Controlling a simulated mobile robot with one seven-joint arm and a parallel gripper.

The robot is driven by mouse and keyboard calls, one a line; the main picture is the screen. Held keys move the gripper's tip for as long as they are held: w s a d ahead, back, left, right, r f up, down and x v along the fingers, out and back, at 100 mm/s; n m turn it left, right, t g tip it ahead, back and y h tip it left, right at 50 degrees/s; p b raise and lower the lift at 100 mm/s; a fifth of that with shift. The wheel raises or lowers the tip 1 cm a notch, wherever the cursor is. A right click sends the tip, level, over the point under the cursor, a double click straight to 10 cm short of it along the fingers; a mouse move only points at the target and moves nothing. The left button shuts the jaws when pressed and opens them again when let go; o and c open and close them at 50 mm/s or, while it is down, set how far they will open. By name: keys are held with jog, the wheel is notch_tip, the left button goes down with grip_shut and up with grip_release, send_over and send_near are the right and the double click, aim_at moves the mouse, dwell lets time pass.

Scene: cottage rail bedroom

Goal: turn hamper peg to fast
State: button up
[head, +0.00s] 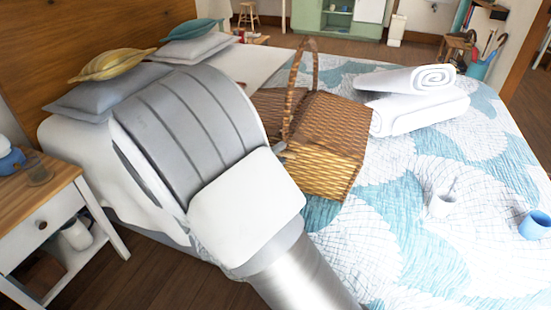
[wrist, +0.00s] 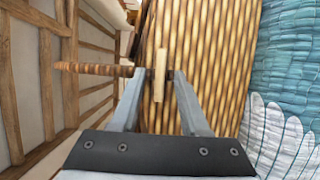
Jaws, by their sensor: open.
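The wicker hamper (head: 322,165) stands on the bed, with its tall arched handle up. Its woven side (wrist: 215,60) fills the middle of the wrist view. A pale wooden peg (wrist: 159,70) stands upright in the picture against that side. My gripper (wrist: 157,78) is open, with one finger on each side of the peg. I cannot tell whether either finger touches it. In the head view my arm hides most of the gripper and the peg; only a small grey part shows at the hamper's left side.
A brown ridged rod (wrist: 95,69) juts left of the peg in the wrist view. A nightstand (head: 50,205) stands left of the bed.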

jog(key=shift+c, duration=0.3)
grip_shut()
jog(key=n+p, duration=0.1)
jog(key=n, duration=0.1)
jog(key=n+t+h+p, duration=0.1)
jog(key=n, duration=0.1)
jog(key=shift+f+n+t, duration=0.1)
jog(key=shift+n+t, duration=0.2)
jog(key=n+t+p, duration=0.1)
jog(key=n, duration=0.1)
jog(key=n+t+p, duration=0.1)
jog(key=n+p, duration=0.1)
jog(key=n, duration=0.1)
jog(key=shift+s+d+f+y+p, duration=0.1)
jog(key=shift+y+p, duration=0.2)
jog(key=n+t+y+p, duration=0.1)
jog(key=n+p, duration=0.1)
jog(key=n, duration=0.2)
jog(key=n+t+y+p, duration=0.1)
jog(key=n+p, duration=0.1)
jog(key=n, duration=0.1)
jog(key=shift+d+f+n+t, duration=0.1)
jog(key=shift+d+n+t, duration=0.05)
jog(key=shift+n+t, duration=0.25)
jog(key=shift+s+d+f+n+t+y+p, duration=0.1)
jog(key=shift+n+t+y+p, duration=0.2)
jog(key=shift+n+y+p, duration=0.7)
jog(key=shift+f+n+t+y+p, duration=0.1)
jog(key=shift+n+t+y+p, duration=0.35)
jog(key=shift+n, duration=1.05)
